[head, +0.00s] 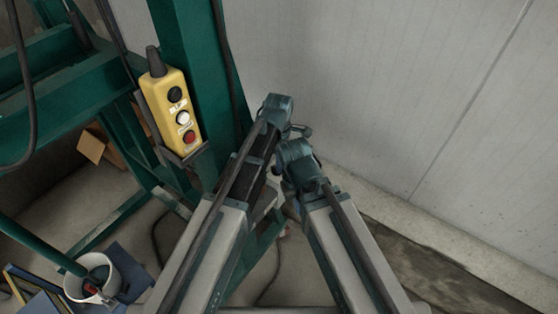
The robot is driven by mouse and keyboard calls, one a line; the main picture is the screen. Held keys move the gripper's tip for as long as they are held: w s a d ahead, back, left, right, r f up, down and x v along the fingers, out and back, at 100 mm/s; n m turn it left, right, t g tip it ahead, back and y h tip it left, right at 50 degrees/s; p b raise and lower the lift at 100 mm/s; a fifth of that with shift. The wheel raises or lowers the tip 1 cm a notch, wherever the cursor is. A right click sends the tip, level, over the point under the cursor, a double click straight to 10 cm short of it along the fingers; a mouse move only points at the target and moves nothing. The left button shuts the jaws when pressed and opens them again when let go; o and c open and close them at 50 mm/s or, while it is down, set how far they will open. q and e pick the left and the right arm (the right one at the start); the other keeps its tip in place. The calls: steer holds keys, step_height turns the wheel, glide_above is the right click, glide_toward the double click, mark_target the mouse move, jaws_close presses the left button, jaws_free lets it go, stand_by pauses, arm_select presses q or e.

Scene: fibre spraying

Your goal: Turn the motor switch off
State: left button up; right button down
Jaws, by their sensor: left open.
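A yellow control box (172,108) is mounted on the green frame, tilted slightly in the picture. It has a black button (175,94), a white button (183,118) and a red button (189,137) in a column, with small labels I cannot read. I cannot tell which one is the motor switch. My left gripper (301,131) is small in the picture, at the end of my left arm, open and apart from the box, to its right. My right arm reaches up beside it; its gripper is hidden behind the arm's own links.
The green steel frame (182,48) stands on the left, with a black cable hanging along it. A white bucket (84,287) with tools stands at the bottom left. A cardboard box (92,147) lies behind the frame. A pale wall (400,80) closes the back and right.

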step_height(320, 180, up, 12)
steer(key=p, duration=1.1)
steer(key=shift+r, duration=0.15)
